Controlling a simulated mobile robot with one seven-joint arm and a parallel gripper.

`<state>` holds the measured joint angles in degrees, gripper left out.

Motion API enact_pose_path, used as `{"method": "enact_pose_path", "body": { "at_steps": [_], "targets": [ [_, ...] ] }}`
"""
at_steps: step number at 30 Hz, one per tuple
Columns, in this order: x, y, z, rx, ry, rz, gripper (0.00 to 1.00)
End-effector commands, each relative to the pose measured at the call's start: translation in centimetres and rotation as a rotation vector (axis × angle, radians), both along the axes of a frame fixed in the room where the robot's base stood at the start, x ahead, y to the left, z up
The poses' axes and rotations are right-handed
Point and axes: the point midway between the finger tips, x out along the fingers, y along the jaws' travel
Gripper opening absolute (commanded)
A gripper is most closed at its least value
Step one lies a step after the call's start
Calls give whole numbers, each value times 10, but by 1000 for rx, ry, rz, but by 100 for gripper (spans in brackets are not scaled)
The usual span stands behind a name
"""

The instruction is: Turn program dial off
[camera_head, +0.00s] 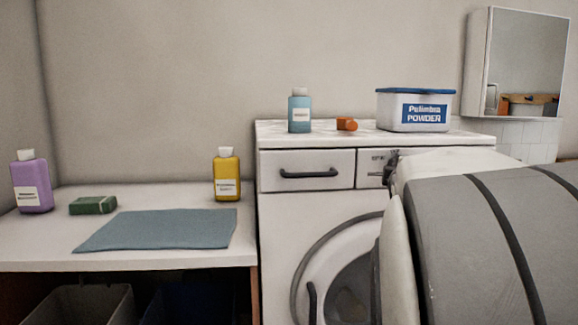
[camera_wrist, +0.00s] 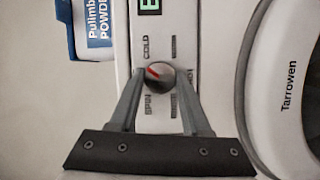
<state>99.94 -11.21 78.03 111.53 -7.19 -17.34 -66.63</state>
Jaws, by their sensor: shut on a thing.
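The program dial (camera_wrist: 163,80) is a round dark knob with a red pointer mark on the washing machine's control panel (camera_wrist: 150,118). In the wrist view the red mark points to the upper left, toward the printed word COLD. The word SPIN is at the lower left; the labels on the right are too blurred or covered to read. My gripper (camera_wrist: 160,77) is shut on the dial, one finger on each side of it. In the head view my gripper (camera_head: 391,164) is at the panel, mostly hidden by my arm, and the dial cannot be made out.
The washing machine (camera_head: 278,222) has a drawer handle (camera_head: 309,173) and a round door (camera_head: 310,262). On top are a blue bottle (camera_head: 299,113), an orange cap (camera_head: 346,125) and a powder box (camera_head: 396,116). A counter (camera_head: 50,242) on the left holds bottles, a sponge and a cloth.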

Motion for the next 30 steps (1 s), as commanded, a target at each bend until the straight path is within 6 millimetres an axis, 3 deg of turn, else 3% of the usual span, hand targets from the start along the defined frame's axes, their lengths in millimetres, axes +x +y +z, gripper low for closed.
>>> {"method": "enact_pose_path", "body": {
  "at_steps": [15,30],
  "targets": [
    [-1,-3,-3,-469,-12,-7,0],
    [-1,-3,-3,-693,-23,-4,0]
  ]
}}
